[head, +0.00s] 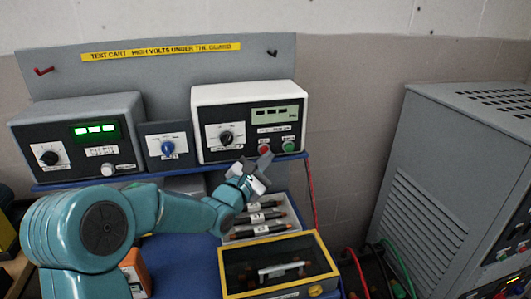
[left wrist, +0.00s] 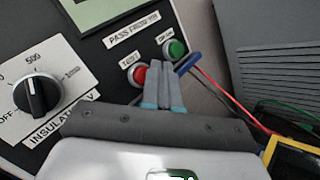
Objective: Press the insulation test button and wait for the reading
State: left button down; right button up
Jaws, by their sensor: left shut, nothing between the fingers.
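The white insulation tester (head: 240,97) stands on the cart shelf, with a dial (head: 225,138) and a grey-green display showing dark dashes or blocks. Its red TEST button (head: 264,149) is at the lower right of the panel; in the left wrist view the red button (left wrist: 138,76) is left of my fingertips. A green button (left wrist: 175,48) is up and right of it. My left gripper (head: 265,160) is shut and empty, its tips just below the red button in the head view. They also show in the left wrist view (left wrist: 160,68). I cannot tell whether they touch the panel.
A grey meter (head: 80,105) with a lit green display and a small box with a blue knob (head: 168,147) stand to the left. Below are a tray of black probes (head: 262,216) and a yellow-framed guard box (head: 230,275). A large grey cabinet (head: 440,200) stands right.

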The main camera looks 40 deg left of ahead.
pick_arm(q)
jog(key=shift+w+a, duration=0.2)
jog(key=shift+a, duration=0.05)
jog(key=shift+w+a, duration=0.25)
jog(key=shift+a, duration=0.05)
dwell(0.7)
jog(key=shift+s+d+b, duration=0.55)
jog(key=shift+d+b, duration=0.1)
jog(key=shift+d, duration=0.05)
